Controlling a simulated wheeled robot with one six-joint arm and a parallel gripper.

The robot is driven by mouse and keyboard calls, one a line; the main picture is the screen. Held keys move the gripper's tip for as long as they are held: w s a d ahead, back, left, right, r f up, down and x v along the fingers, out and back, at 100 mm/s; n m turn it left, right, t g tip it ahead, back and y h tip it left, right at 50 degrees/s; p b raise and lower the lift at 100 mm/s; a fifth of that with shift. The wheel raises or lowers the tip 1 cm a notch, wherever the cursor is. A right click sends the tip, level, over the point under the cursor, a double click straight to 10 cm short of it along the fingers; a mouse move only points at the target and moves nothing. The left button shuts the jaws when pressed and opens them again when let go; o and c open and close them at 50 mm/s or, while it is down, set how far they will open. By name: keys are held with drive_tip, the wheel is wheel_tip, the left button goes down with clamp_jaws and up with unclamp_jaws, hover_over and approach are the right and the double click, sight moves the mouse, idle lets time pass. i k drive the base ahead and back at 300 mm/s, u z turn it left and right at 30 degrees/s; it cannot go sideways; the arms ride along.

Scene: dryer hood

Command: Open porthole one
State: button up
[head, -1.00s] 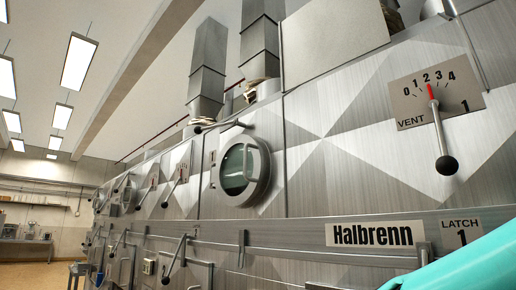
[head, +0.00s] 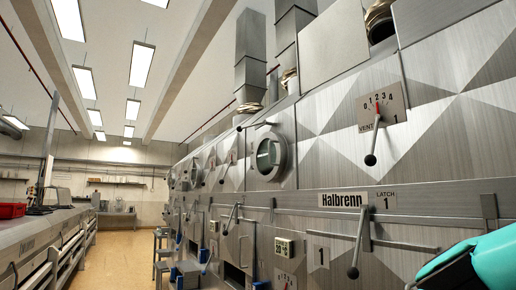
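Another porthole (head: 195,172) shows farther along the row. The vent 1 plate (head: 382,106) has a 0 to 4 scale and a black-knobbed lever (head: 372,150). My teal arm (head: 490,260) enters at the lower right, well away from the porthole. My gripper is out of view.
A long rail (head: 420,249) and several more levers stick out of the front. A counter (head: 45,240) with a red bin (head: 12,210) stands at the left.

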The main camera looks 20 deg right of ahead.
sight(262, 156)
drive_tip(key=u, duration=0.4)
drive_tip(key=i, duration=1.5)
drive_tip(key=z, duration=0.1)
